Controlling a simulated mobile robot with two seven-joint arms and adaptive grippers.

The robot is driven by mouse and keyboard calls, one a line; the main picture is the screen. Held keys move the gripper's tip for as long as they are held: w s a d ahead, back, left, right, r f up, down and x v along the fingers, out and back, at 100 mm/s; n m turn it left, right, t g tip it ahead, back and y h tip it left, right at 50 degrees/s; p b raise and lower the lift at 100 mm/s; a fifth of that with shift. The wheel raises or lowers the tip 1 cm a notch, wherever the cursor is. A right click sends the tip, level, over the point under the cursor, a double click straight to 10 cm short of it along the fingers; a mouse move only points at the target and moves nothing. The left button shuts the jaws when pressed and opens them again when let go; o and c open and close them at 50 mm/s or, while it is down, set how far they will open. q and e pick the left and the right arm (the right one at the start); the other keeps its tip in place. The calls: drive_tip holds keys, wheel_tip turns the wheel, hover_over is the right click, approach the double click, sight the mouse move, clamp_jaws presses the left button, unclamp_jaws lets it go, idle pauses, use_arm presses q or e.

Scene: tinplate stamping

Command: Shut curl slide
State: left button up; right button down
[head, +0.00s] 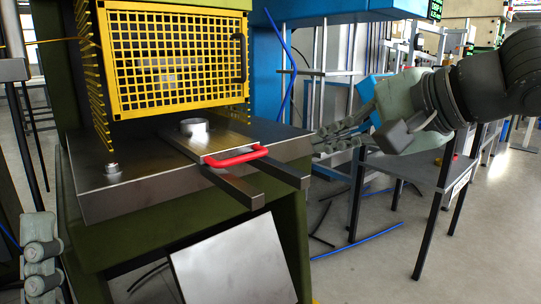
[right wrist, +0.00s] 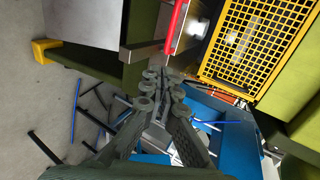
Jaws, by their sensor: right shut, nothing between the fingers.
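The curl slide (head: 218,146) is a flat metal plate on the press bed, with a red bar handle (head: 236,157) at its front and a metal cylinder (head: 195,127) on it. It sits partly out below the yellow guard, and two dark rails stick out in front. In the right wrist view the red handle (right wrist: 176,27) is at the top. My right gripper (head: 322,138) is shut and empty, to the right of the handle and apart from it. Its fingers also show in the right wrist view (right wrist: 160,82). My left gripper (head: 42,256) is at the lower left edge; its jaw state is unclear.
The yellow mesh guard (head: 172,62) hangs above the bed (head: 100,190). A tilted metal sheet (head: 235,262) leans below. A grey table (head: 425,172) stands right, behind my right arm. A blue machine (head: 335,12) is behind. Floor at front right is open.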

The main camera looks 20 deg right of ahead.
drive_tip(key=w+p, duration=0.2)
use_arm(q)
drive_tip(key=w+d+f+g+y+p, duration=0.2)
drive_tip(key=w+f+g+y+p, duration=0.1)
drive_tip(key=w+f+g, duration=0.5)
wheel_tip(320, 180, down, 5)
drive_tip(key=g, duration=0.3)
drive_tip(key=shift+w+d+m+g+p, duration=0.3)
drive_tip(key=shift+w+p, duration=0.05)
drive_tip(key=shift+p, duration=0.05)
use_arm(e)
approach(262, 156)
drive_tip(key=x, duration=0.6)
drive_tip(key=shift+w+f, duration=0.1)
drive_tip(key=shift+w, duration=0.1)
